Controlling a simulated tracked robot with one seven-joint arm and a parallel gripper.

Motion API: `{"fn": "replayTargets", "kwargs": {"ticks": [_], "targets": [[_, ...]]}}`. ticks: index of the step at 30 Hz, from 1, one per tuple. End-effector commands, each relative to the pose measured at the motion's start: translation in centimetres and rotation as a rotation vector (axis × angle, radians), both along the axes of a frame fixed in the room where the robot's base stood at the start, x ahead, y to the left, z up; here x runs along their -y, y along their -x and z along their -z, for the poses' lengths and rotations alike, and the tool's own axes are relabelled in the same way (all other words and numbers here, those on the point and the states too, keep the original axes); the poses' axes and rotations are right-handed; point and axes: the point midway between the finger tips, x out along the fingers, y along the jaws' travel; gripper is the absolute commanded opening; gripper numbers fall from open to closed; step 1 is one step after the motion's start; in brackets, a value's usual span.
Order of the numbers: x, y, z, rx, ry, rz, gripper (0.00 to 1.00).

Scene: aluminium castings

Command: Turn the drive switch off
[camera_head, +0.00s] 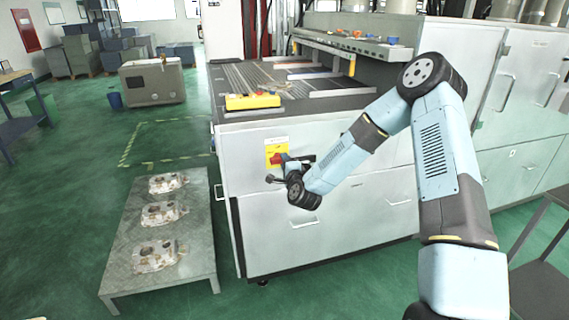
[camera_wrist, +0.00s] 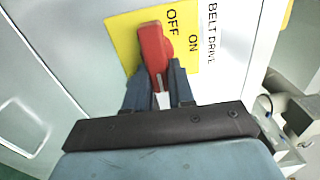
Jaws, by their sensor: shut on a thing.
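The drive switch has a red handle (camera_wrist: 154,48) on a yellow plate (camera_wrist: 124,40) marked OFF and ON, beside the words BELT DRIVE. In the head view the yellow plate (camera_head: 271,148) is on the white front of the machine, with the red handle (camera_head: 278,159) on it. My gripper (camera_wrist: 159,76) is shut on the handle, one dark finger on each side. In the wrist view the handle runs nearly upright, with the OFF and ON words to its right. Its lower end is partly hidden between the fingers. I cannot tell which mark it points to.
A low metal table (camera_head: 128,230) with three castings stands left of the machine (camera_head: 340,240). A yellow control box (camera_head: 252,101) lies on the machine's top edge. Drawer handles (camera_head: 304,222) stick out below and right of the switch. Green floor left of the table is clear.

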Motion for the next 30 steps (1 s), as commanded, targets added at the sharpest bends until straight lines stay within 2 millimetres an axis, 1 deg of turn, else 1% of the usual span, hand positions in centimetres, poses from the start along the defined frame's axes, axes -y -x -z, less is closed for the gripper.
{"fn": "replayTargets", "kwargs": {"ticks": [1, 5, 6, 13, 23, 26, 30], "targets": [[0.6, -0.07, 0.48, -0.009, 0.004, 0.01, 0.0], [0.61, -0.06, 0.51, -0.009, 0.004, 0.011, 0.0], [0.6, -0.05, 0.52, -0.009, 0.004, 0.01, 0.26], [0.45, -0.04, 0.43, -0.008, 0.003, 0.008, 0.48], [0.22, 0.04, 0.37, -0.003, 0.022, 0.003, 0.49], [0.14, 0.05, 0.23, 0.012, 0.074, 0.001, 0.49], [0.11, 0.06, -0.03, 0.049, 0.201, 0.001, 0.49]]}}
